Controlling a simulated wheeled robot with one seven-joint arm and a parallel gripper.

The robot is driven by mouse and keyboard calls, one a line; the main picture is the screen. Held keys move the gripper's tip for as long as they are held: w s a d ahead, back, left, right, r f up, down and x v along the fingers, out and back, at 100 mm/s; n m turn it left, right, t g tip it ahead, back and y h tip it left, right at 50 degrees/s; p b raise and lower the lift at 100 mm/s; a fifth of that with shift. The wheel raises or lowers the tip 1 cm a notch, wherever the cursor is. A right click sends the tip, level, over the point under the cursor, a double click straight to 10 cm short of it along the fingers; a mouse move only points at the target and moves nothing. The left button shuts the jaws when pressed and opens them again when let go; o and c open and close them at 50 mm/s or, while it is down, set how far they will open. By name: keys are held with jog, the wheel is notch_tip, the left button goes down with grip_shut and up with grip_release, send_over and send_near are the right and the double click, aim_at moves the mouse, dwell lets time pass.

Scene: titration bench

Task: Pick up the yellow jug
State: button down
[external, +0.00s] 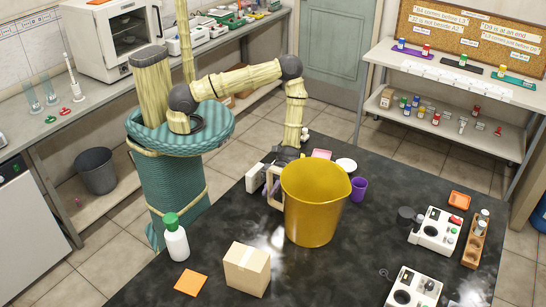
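The yellow jug (312,208) stands upright at the middle of the dark bench, with its spout to the right and its pale handle (272,188) to the left. I cannot tell whether its base touches the bench top. My gripper (265,177) is at the handle, on the jug's far left side. One pale finger shows just left of the handle; the other is hidden by the handle and jug. I cannot tell whether the fingers are closed on it.
A cardboard box (247,269), an orange square (191,282) and a green-capped bottle (175,238) are front left on the dark bench (345,265). A purple cup (358,189) is close right of the jug. White instruments (436,230) and a wooden rack (474,245) stand at right.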

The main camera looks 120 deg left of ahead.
jog(key=shift+r, duration=0.3)
dwell(0.4)
jog(key=shift+r+b, duration=0.7)
jog(key=shift+r, duration=4.05)
